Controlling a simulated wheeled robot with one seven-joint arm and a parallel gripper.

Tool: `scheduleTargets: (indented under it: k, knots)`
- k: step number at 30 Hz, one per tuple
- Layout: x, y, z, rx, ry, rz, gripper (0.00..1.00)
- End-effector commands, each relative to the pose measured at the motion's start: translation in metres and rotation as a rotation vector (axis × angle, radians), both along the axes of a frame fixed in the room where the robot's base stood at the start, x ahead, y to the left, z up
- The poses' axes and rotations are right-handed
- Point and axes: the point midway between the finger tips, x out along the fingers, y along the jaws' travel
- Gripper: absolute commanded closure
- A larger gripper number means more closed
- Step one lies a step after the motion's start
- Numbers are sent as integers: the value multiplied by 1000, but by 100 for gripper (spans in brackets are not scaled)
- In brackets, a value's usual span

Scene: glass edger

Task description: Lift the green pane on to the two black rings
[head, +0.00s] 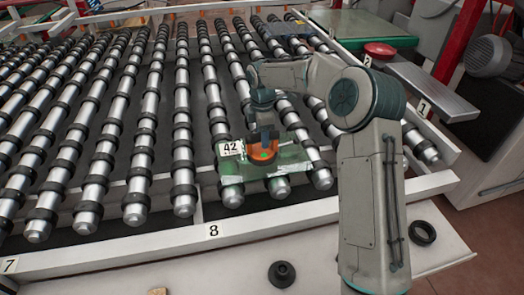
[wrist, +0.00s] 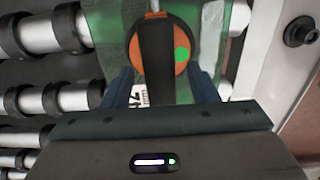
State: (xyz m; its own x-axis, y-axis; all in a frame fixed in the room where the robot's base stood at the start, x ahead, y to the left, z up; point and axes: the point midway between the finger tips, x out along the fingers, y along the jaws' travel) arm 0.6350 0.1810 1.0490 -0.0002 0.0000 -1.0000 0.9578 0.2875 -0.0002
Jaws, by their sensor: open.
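The green pane (head: 293,158) lies on the rollers near the front rail, with a "42" label (head: 231,149) at its left. An orange suction lifter with a black handle and a green dot (head: 269,155) sits on it. My gripper (head: 265,128) is over the lifter. In the wrist view my gripper (wrist: 161,82) is open, its blue fingers either side of the black handle (wrist: 156,60) with gaps. The pane (wrist: 209,45) is partly hidden by the lifter and fingers there. Two black rings, one (head: 282,274) and another (head: 422,232), lie apart on the white ledge.
Rows of rollers (head: 150,107) with black collars fill the left and middle. A white rail (head: 130,251) marked 7 and 8 runs between rollers and ledge (head: 345,255). A red button (head: 380,50) and grey plate (head: 430,90) are at the right.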

Motion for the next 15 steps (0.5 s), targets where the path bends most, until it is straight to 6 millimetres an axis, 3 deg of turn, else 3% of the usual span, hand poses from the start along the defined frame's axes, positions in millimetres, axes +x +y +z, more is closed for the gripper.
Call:
scheduleTargets:
  k: [1,5,14,15]
  knots:
    - [0,1,-13,0,1,0,47]
    - [0,0,-26,0,0,0,47]
    - [0,0,-26,0,-1,0,47]
    - [0,0,-26,0,0,0,55]
